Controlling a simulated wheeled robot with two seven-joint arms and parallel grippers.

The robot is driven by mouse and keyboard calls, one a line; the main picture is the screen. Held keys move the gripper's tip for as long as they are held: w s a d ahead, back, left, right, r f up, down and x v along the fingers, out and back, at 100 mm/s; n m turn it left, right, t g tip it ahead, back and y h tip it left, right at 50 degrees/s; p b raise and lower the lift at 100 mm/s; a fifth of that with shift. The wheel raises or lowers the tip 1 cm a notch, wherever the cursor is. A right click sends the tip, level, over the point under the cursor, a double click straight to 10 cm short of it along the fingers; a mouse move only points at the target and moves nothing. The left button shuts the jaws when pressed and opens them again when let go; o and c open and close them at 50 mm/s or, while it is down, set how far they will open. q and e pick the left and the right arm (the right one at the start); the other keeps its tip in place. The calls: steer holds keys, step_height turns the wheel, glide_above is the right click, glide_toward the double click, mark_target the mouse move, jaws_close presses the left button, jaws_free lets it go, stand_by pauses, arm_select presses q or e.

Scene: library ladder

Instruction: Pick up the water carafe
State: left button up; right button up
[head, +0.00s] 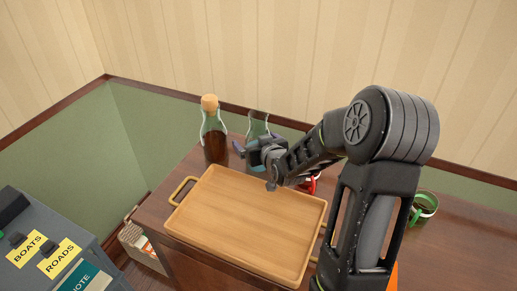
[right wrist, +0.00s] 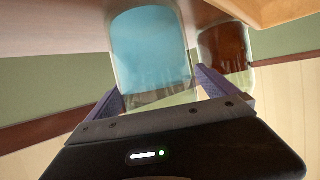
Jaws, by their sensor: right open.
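The water carafe (head: 259,121) is clear glass and stands upright at the back of the brown cabinet top, behind the wooden tray. My right gripper (head: 247,146) is in front of it and hides its lower part in the head view. In the right wrist view the carafe (right wrist: 152,50), with blue-looking water, fills the space between the two purple fingers of my gripper (right wrist: 160,82). The fingers are open, one on each side of it. I cannot tell whether they touch the glass. My left gripper is not in view.
A corked bottle of brown liquid (head: 214,137) stands left of the carafe and shows beside the right finger (right wrist: 226,48). An empty wooden tray (head: 248,220) lies in front. A red mug (head: 312,183) is partly behind my arm; a green mug (head: 424,207) stands at right.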

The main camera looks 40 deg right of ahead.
mark_target(255, 113)
steer(key=shift+c, duration=0.5)
steer(key=c, duration=2)
steer(key=shift+r, duration=0.1)
jaws_close()
step_height(255, 113, up, 10)
steer(key=shift+r, duration=0.1)
